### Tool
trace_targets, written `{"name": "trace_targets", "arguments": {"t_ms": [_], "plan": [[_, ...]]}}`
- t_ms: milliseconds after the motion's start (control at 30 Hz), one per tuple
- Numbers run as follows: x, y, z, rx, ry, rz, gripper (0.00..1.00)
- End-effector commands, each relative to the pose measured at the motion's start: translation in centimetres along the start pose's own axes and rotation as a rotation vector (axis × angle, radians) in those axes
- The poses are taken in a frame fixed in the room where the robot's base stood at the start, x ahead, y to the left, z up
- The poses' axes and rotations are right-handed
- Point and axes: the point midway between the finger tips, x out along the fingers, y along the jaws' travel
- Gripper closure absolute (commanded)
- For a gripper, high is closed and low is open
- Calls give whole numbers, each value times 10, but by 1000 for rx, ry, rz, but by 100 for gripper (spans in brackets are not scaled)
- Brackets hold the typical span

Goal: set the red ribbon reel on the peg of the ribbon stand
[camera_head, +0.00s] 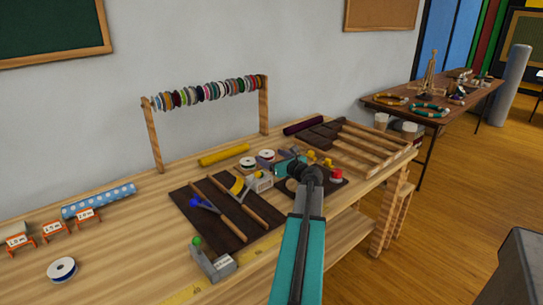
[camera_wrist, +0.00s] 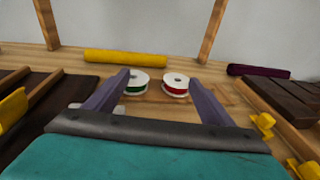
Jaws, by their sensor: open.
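The red ribbon reel (camera_wrist: 175,84), white-flanged with red ribbon, lies flat on the table in the wrist view, towards the right finger. A similar green ribbon reel (camera_wrist: 135,82) lies to its left, partly behind the left finger. In the head view the red reel (camera_head: 266,155) lies just beyond my gripper (camera_head: 279,160). My gripper (camera_wrist: 158,80) is open and empty; both reels show between or beyond its fingers. A rack of many coloured reels on a rod (camera_head: 264,105) stands behind. I cannot clearly make out a separate ribbon stand's peg.
A yellow roll (camera_head: 224,155) lies behind the reels. A dark board with tools (camera_head: 213,230) is left of my gripper, a slatted wooden rack (camera_head: 365,150) right. A blue reel (camera_head: 62,270) lies front left, near small number signs (camera_head: 54,228).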

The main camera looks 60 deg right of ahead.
Motion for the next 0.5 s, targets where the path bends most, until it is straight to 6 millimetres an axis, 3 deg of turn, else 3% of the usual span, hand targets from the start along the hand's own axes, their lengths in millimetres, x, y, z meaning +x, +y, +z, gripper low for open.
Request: {"name": "trace_targets", "arguments": {"t_ms": [500], "plan": [[-42, 25, -2, 0, 0, 0, 24]]}}
